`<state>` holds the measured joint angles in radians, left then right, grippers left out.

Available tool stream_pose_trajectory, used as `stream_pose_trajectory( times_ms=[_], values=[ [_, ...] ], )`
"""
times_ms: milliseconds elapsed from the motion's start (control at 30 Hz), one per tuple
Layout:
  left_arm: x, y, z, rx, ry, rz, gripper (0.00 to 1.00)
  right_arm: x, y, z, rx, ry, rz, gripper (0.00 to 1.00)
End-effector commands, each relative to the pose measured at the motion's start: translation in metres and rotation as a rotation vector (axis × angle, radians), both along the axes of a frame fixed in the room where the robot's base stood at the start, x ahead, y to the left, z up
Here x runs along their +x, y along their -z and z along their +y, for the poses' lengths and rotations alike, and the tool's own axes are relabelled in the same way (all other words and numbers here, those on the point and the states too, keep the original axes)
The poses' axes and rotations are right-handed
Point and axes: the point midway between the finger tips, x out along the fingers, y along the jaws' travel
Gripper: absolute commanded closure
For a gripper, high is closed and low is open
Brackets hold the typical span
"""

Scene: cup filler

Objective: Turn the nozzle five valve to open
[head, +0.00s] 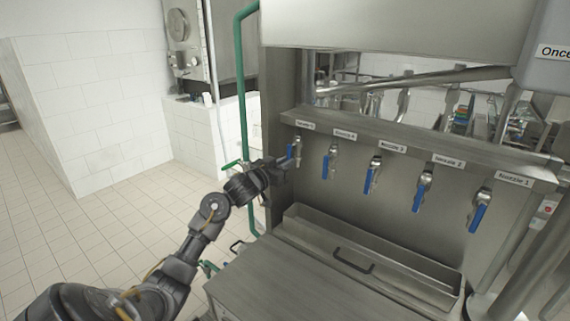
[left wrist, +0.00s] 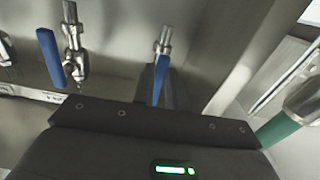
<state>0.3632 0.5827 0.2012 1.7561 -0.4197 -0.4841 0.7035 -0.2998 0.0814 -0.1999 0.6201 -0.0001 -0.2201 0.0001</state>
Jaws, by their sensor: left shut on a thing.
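The nozzle five valve (head: 298,144) is at the far left end of the row, under its label (head: 305,125). Its blue handle (head: 290,151) shows just above my left gripper (head: 280,163). In the left wrist view the same valve (left wrist: 162,48) has its blue handle (left wrist: 160,78) running down between the jaws of my left gripper (left wrist: 158,98). The gripper is shut on this handle; the fingertips are partly hidden by the gripper body. My right gripper is not in view.
The nozzle 4 valve (head: 330,160) hangs just to the right, and several more blue-handled valves follow. A metal trough (head: 375,245) runs below them. A green pipe (head: 241,90) rises left of the machine. The tiled floor (head: 110,215) at left is clear.

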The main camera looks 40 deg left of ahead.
Motion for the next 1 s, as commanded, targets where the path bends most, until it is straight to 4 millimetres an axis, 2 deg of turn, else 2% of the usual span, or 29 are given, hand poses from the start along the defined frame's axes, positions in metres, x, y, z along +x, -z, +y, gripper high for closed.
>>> stream_pose_trajectory(
  times_ms=[33, 67, 200, 567, 667, 1000],
  values=[
    [0.0, 0.0, 0.0, -0.001, 0.001, 0.0, 1.0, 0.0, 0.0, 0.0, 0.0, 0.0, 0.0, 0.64],
    [0.0, 0.0, 0.0, -0.001, 0.001, 0.0, 0.84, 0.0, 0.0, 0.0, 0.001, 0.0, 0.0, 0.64],
    [0.0, 0.0, 0.0, 0.0, 0.0, 0.0, 0.65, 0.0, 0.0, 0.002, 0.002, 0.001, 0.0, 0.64],
    [-0.005, 0.001, 0.001, 0.002, 0.0, 0.0, 0.65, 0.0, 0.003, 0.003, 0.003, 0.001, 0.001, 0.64],
    [-0.017, 0.004, 0.001, 0.004, -0.001, 0.001, 0.65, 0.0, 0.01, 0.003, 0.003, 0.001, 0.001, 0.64],
    [-0.083, 0.004, -0.002, 0.005, 0.0, 0.001, 0.65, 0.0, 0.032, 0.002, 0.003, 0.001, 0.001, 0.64]
  ],
)
